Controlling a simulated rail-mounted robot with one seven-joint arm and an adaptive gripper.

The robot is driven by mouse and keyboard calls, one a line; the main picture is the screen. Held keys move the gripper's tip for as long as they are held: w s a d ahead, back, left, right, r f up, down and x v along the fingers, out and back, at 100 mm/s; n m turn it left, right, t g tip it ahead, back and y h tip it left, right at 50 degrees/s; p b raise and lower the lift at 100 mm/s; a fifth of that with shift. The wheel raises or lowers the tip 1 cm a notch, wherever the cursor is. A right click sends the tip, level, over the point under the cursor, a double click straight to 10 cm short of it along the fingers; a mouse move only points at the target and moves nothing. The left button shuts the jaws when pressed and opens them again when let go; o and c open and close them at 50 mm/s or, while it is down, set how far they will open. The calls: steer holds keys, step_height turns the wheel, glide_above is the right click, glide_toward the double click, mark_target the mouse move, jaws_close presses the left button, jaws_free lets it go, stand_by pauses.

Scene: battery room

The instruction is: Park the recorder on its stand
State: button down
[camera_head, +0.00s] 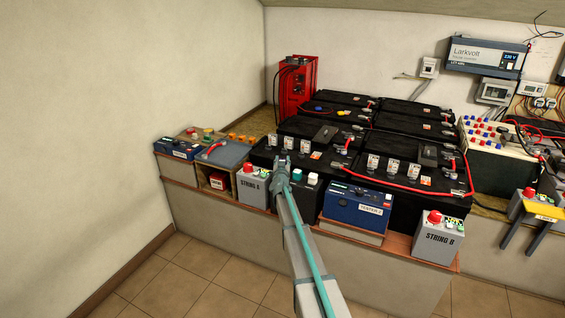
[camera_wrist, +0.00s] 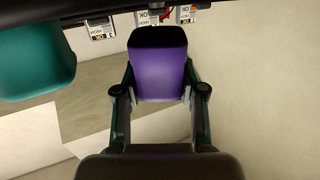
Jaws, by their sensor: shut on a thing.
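My gripper (camera_head: 281,166) is low over the front row of the battery bench. In the wrist view, its fingers (camera_wrist: 160,98) are shut on a purple piece (camera_wrist: 158,82) with a dark far end. A rounded teal piece (camera_wrist: 32,55) is left of it. In the head view the held piece is hidden at my gripper. A blue device (camera_head: 350,211) with a white label sits on a wooden ledge farther right. I cannot tell which thing is the recorder or its stand.
The grey STRING A box (camera_head: 253,187) is close left of my gripper. The STRING B box (camera_head: 438,240) is at the right front. Another blue box (camera_head: 178,148) sits far left. The tiled floor is clear.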

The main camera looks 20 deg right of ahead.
steer(key=shift+f+b, duration=0.55)
steer(key=shift+f, duration=0.3)
steer(key=shift+p, duration=0.65)
stand_by(0.7)
steer(key=shift+f+b, duration=0.4)
steer(key=shift+f, duration=0.2)
stand_by(0.4)
steer(key=c, duration=0.9)
jaws_free()
steer(key=shift+c, duration=0.2)
steer(key=shift+s+a, duration=0.1)
steer(key=shift+s, duration=0.05)
steer(key=p+v, duration=0.1)
steer(key=v, duration=0.9)
steer(key=shift+s+a+p, duration=0.2)
steer(key=shift+s+p, duration=0.15)
steer(key=shift+p, duration=0.05)
